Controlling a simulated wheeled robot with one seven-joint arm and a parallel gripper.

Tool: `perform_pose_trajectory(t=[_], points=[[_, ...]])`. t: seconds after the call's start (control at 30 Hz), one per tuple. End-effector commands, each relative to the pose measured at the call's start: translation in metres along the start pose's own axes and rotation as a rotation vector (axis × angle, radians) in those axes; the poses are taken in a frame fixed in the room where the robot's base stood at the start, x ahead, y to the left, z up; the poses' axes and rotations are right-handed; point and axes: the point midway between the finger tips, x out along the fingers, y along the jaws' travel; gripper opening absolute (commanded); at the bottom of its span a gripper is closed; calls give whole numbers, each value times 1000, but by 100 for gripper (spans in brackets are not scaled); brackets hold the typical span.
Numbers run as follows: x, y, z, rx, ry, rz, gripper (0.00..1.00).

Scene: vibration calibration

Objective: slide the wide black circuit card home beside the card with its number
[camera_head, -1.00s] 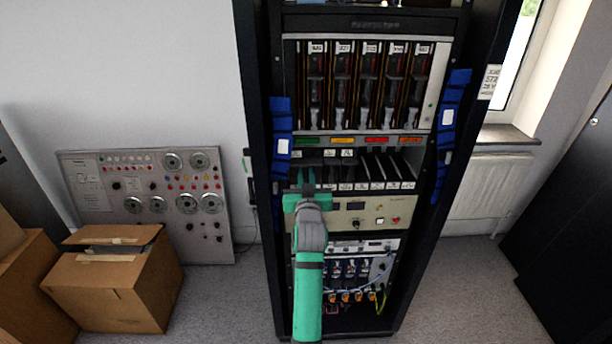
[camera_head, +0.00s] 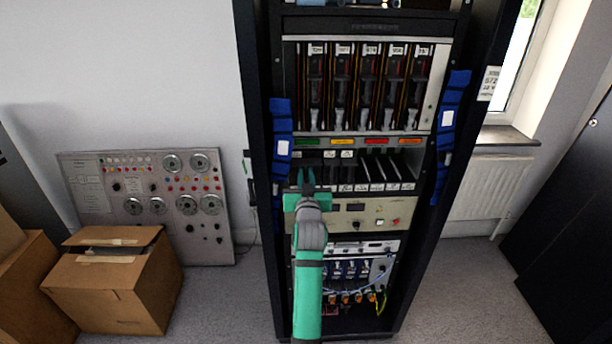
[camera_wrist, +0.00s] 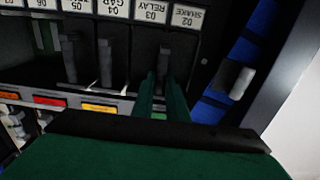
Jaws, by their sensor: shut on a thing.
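My gripper (camera_head: 306,184) reaches into the left part of the lower card shelf (camera_head: 408,200) in the rack. In the wrist view my green fingers (camera_wrist: 163,98) are closed around a narrow dark grey handle (camera_wrist: 164,62), by the 02 SHAKE and 03 RELAY labels; this view is upside down. The held card's body is hidden, and I cannot tell how deep it sits. A neighbouring handle (camera_wrist: 105,62) stands beside it by the 04 GAP label. Several black cards (camera_head: 377,168) stand farther right on the shelf.
An upper row of cards (camera_head: 370,88) sits above a strip with coloured tags (camera_head: 342,141). Blue pouches (camera_head: 281,150) hang on both rack posts. A beige instrument panel (camera_head: 345,215) lies just below the shelf. A cardboard box (camera_head: 115,290) stands on the floor at left.

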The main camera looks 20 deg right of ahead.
Motion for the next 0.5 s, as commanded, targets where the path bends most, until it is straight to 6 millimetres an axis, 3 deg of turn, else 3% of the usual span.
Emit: perform_pose_trajectory(t=[0.3, 0.33, 0.4, 0.5], points=[[2, 0, -3, 0, 5, 0, 0], [2, 0, -3, 0, 5, 0, 18], [2, 0, -3, 0, 5, 0, 35], [2, 0, -2, 0, 4, 0, 35]])
